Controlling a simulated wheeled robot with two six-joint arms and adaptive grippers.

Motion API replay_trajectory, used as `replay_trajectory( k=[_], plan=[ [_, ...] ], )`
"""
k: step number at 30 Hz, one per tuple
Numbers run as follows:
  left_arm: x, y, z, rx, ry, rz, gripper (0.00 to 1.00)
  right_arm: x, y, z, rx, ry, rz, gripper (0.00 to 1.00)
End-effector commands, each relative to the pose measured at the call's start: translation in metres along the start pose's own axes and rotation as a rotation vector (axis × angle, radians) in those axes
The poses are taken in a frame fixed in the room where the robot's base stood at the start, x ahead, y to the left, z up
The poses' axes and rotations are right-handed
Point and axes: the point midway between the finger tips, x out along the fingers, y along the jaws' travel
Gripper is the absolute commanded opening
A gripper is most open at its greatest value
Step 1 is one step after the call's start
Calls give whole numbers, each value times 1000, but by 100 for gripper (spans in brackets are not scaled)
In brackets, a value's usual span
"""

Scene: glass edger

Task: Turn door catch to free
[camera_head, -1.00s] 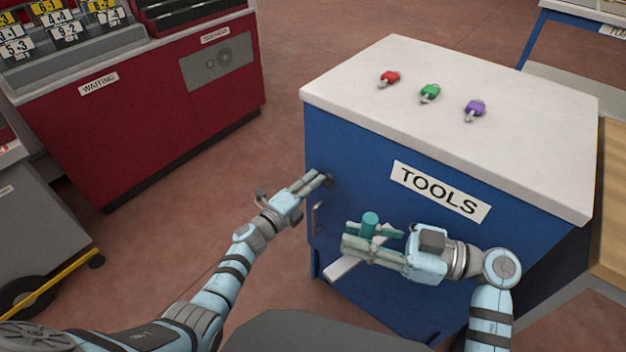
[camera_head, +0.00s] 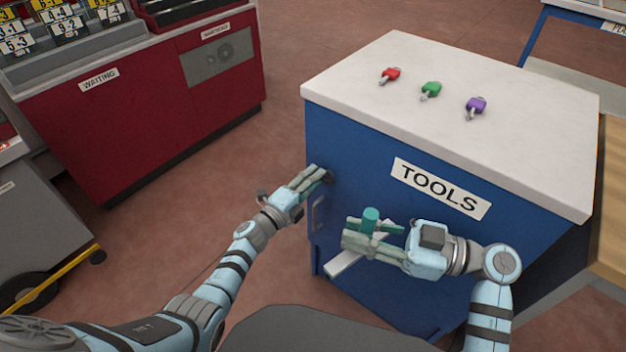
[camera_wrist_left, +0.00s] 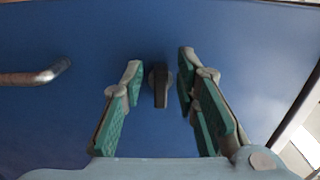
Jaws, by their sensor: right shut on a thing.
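The door catch (camera_wrist_left: 160,84), a small dark turn-knob on a round base, sits on the blue front of the TOOLS cabinet (camera_head: 400,240). In the left wrist view its bar stands upright in the picture. My left gripper (camera_head: 318,175) is at the catch; in the left wrist view its green-padded fingers (camera_wrist_left: 157,75) are open, one on each side of the catch, with gaps visible. In the head view the fingers largely cover the catch. My right gripper (camera_head: 368,235) is shut on a teal-handled tool (camera_head: 371,216) with a pale flat bar, held before the cabinet front.
A metal door handle (camera_head: 317,214) is below the catch in the head view; it also shows in the left wrist view (camera_wrist_left: 35,76). Red, green and purple small items (camera_head: 431,90) lie on the white cabinet top. A red WAITING counter (camera_head: 150,125) stands left across open floor.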

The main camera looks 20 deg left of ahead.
Motion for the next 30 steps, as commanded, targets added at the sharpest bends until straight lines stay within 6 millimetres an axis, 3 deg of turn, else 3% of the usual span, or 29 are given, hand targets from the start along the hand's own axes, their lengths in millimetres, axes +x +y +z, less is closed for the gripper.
replay_trajectory(
  k=[8,11,22,25,30],
  plan=[
    [-1,0,0,1,0,0,32,0,0,0,0,0,0,0],
    [-10,1,0,2,0,2,32,0,0,0,0,0,0,0],
    [-102,1,0,2,1,2,32,0,0,0,0,0,0,0],
    [-116,1,0,2,1,2,32,0,0,0,0,0,0,0],
    [-121,0,0,0,0,0,32,0,0,0,0,0,0,0]
  ],
)
